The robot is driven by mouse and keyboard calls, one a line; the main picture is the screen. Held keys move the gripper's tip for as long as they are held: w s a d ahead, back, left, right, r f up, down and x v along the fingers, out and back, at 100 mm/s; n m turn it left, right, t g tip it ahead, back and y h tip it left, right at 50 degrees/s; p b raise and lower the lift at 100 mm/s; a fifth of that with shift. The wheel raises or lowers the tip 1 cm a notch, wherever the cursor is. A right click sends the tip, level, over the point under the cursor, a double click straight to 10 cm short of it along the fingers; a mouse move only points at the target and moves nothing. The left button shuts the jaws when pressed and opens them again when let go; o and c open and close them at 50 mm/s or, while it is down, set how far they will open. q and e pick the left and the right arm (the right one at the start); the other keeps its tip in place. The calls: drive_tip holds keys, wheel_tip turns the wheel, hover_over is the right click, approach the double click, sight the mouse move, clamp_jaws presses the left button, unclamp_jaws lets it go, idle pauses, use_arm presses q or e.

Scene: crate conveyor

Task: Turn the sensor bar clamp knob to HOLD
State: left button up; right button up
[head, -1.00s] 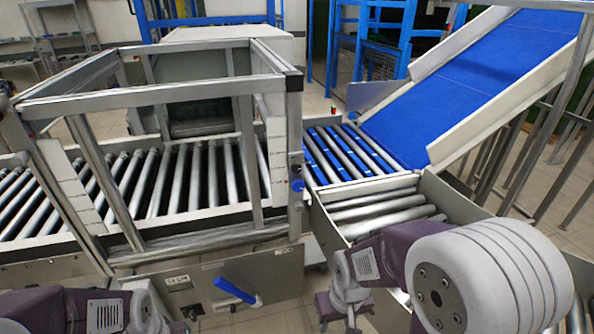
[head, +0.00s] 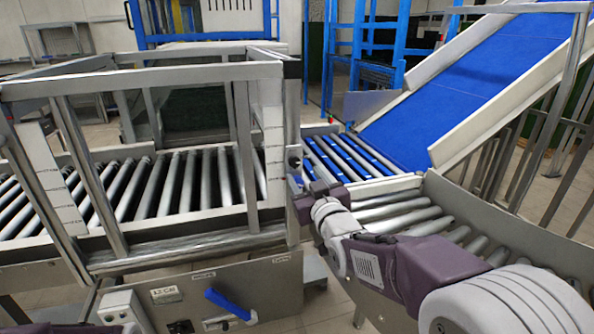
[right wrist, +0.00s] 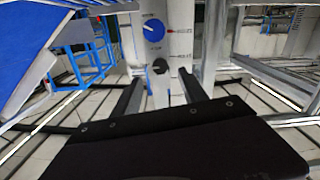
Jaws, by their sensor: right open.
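A round blue knob (right wrist: 154,30) with a pale pointer line sits on the grey post panel in the right wrist view. Small labels and a red mark surround it, too blurred to read. A second, dark knob (right wrist: 160,66) is on the same panel, nearer the fingers. I cannot tell from the lettering which is the sensor bar clamp knob. My right gripper (right wrist: 162,92) is open and empty, its two fingers apart, pointing at the panel. In the head view the right gripper (head: 303,196) is beside the frame's corner post and hides most of the knobs. My left gripper is out of view.
A metal guard frame (head: 150,83) stands over the roller conveyor (head: 185,185). A blue lever (head: 228,303) is on the front panel below. A blue inclined belt (head: 440,105) rises at the right. A metal side wall (head: 500,215) runs beside my right arm.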

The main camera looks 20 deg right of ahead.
sight(296, 164)
drive_tip(key=w, duration=0.7)
drive_tip(key=shift+a+p, duration=0.15)
drive_tip(key=shift+p, duration=0.2)
drive_tip(key=shift+s, duration=0.1)
drive_tip(key=shift+c, duration=0.3)
drive_tip(key=shift+f, duration=0.1)
clamp_jaws()
